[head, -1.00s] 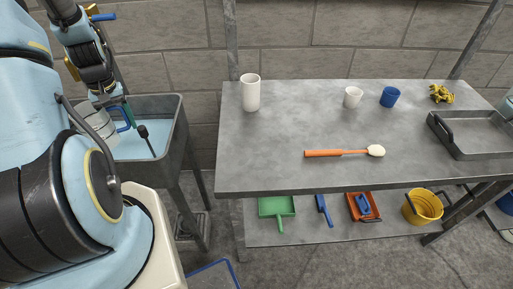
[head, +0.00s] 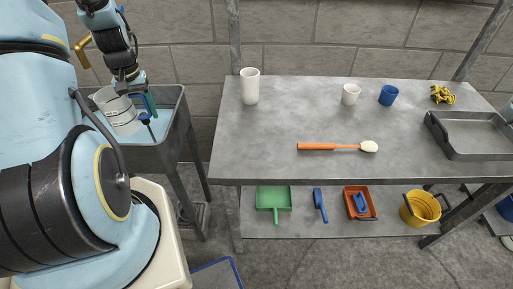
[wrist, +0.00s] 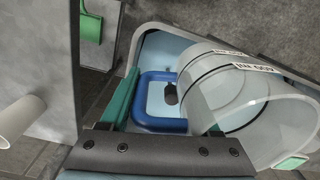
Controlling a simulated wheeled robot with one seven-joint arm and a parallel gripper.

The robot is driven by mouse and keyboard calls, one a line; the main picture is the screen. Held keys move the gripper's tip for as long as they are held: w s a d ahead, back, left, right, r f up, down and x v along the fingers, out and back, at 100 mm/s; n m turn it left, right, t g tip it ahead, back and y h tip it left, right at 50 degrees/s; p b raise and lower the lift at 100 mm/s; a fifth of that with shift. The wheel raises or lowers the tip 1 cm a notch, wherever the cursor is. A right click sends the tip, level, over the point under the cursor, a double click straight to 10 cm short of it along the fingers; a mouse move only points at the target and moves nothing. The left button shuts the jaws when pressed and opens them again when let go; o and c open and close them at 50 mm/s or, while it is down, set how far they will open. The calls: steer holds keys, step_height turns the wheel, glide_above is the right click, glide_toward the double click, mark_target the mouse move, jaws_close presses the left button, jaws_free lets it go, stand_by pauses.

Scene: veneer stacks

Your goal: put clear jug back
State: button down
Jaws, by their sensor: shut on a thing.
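The clear jug (head: 117,108) has dark bands, a printed label and a blue handle (wrist: 160,125). My gripper (head: 146,100) is shut on it and holds it, tilted, over the left part of the grey sink (head: 178,122). In the wrist view the jug (wrist: 235,98) leans to the right, with its handle between my green fingers (wrist: 205,132). The exact contact on the handle is partly hidden by the gripper body.
A dark-headed brush (head: 147,120) is in the sink. The grey table (head: 270,125) to the right holds a white tall cup (head: 249,86), white mug (head: 351,94), blue mug (head: 389,95), orange-handled brush (head: 320,147) and grey tray (head: 470,145).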

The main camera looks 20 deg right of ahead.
steer(key=s+d+m+b, duration=0.5)
steer(key=s+d+m, duration=0.4)
steer(key=d, duration=0.4)
steer(key=s+d+m+b, duration=0.5)
steer(key=s+d+m, duration=0.4)
steer(key=d, duration=0.4)
steer(key=f, duration=0.1)
steer(key=f+m, duration=0.1)
steer(key=f, duration=0.1)
steer(key=f+m, duration=0.1)
steer(key=f, duration=0.1)
steer(key=shift+w+d, duration=0.25)
steer(key=shift+d, duration=0.15)
steer(key=shift+f+p, duration=0.35)
steer(key=shift+f, duration=2)
steer(key=shift+f, duration=0.1)
steer(key=shift+c, duration=0.6)
jaws_free()
step_height(320, 180, up, 12)
steer(key=shift+a+b, duration=0.15)
steer(key=shift+b, duration=0.2)
